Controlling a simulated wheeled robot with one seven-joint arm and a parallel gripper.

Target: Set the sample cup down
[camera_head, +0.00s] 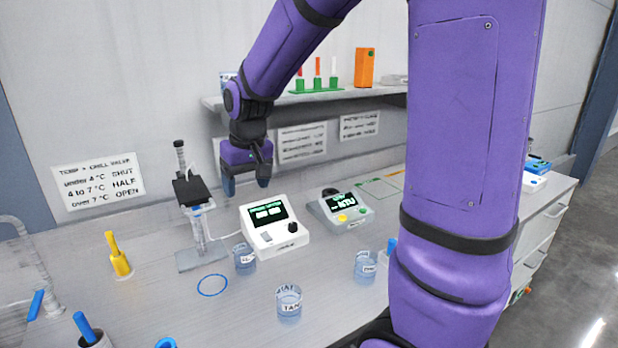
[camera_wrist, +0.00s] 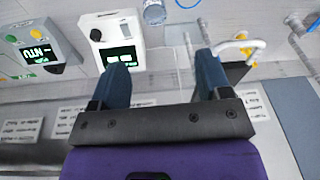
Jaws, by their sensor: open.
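My gripper (camera_head: 246,187) hangs in the air above the counter near the back wall, with its two fingers apart and nothing between them. It also shows open and empty in the wrist view (camera_wrist: 162,72). Three clear labelled cups stand upright on the counter: one beside the white meter (camera_head: 245,261), one at the front (camera_head: 289,303) marked "TAN", and one to the right (camera_head: 365,267). I cannot tell which is the sample cup. One cup (camera_wrist: 154,13) shows at the top of the wrist view, apart from my fingers. A blue ring (camera_head: 212,285) marks a bare spot on the counter.
A white meter (camera_head: 273,228) and a grey NTU meter (camera_head: 341,210) stand behind the cups. A stand with a black top (camera_head: 200,222) is left of them. A shelf (camera_head: 310,97) overhangs at the back.

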